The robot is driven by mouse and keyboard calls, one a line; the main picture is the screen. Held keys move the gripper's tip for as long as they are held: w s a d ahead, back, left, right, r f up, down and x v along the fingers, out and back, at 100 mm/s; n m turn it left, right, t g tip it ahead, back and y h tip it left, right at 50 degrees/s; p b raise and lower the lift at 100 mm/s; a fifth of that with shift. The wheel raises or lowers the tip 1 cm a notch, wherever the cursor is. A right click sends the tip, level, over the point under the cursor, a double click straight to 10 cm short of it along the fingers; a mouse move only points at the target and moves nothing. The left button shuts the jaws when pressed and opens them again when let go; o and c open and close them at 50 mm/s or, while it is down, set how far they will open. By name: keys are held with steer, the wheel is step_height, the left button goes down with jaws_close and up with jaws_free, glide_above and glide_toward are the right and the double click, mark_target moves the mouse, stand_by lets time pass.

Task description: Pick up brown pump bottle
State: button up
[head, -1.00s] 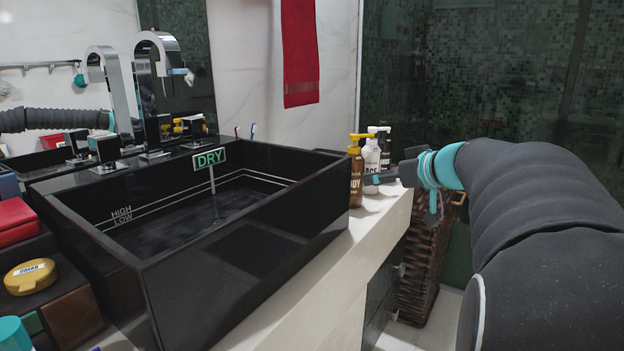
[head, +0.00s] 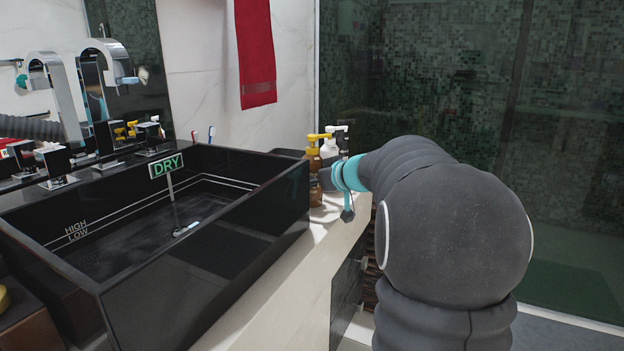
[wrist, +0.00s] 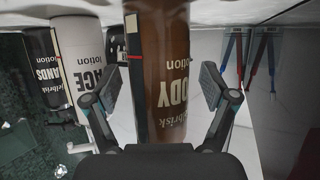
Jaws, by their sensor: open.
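The brown pump bottle (head: 315,190), with a yellow pump, stands on the counter beside the black sink's right corner. My gripper (wrist: 161,86) is open, with one finger on each side of the brown bottle (wrist: 166,60) in the wrist view, where the picture is upside down. Its "BODY lotion" label faces the camera. I see a narrow gap at the left finger; I cannot tell whether the right finger touches. In the head view my arm hides much of my gripper (head: 328,180) and part of the bottle.
A white "FACE" lotion bottle (wrist: 82,55) and a dark "HANDS" bottle (wrist: 45,65) stand close beside the brown one. Toothbrushes (wrist: 250,50) are on its other side. A red towel (head: 256,50) hangs behind.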

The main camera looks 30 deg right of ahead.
steer(key=shift+w+f, duration=0.1)
steer(key=shift+w, duration=0.05)
jaws_close()
steer(key=shift+r, duration=0.2)
